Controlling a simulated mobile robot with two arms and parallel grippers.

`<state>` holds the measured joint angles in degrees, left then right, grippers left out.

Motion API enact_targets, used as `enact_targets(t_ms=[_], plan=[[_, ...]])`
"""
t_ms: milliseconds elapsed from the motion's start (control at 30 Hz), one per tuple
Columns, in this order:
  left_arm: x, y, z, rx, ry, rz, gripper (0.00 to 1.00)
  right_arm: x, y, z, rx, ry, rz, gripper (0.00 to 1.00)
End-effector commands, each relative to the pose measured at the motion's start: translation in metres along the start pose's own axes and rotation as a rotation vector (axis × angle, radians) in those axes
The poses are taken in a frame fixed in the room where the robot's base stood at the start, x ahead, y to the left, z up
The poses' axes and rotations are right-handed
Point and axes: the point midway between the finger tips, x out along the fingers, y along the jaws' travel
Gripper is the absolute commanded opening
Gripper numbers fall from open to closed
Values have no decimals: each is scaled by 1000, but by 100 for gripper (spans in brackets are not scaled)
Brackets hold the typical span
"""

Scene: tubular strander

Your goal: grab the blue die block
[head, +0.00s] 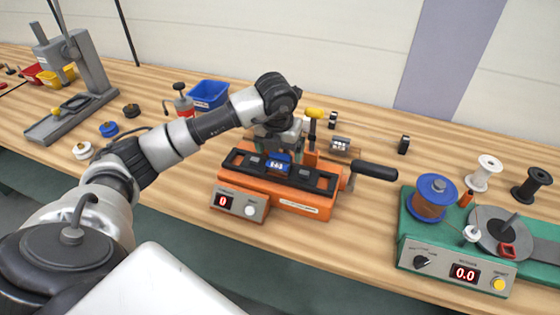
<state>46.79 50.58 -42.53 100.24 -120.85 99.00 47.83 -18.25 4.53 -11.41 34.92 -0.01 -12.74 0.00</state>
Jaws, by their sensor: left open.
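The blue die block (277,166) is a small blue piece with pale markings. It sits in the black top frame of an orange bench machine (290,205) in the middle of the table. My left gripper (281,151) points down over the machine, right above and behind the block. It is open; its fingertips are small and dark here, and I cannot tell whether they touch the block. My right gripper is not in view.
The machine's black-handled lever (374,170) sticks out to the right, and a yellow-topped handle (316,113) stands behind. A grey block (340,144) lies behind it. A green winding device (455,263) stands at right, a blue bin (208,95) behind left.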

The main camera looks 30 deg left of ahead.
Motion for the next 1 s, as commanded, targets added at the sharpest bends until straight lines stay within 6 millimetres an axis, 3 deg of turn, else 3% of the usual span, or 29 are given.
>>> enact_targets(t_ms=[267,600,1000], plan=[[38,5,3,0,6,0,89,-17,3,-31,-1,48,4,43],[48,5,3,1,1,0,89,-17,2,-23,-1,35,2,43],[48,5,3,1,1,-1,28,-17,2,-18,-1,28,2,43]])
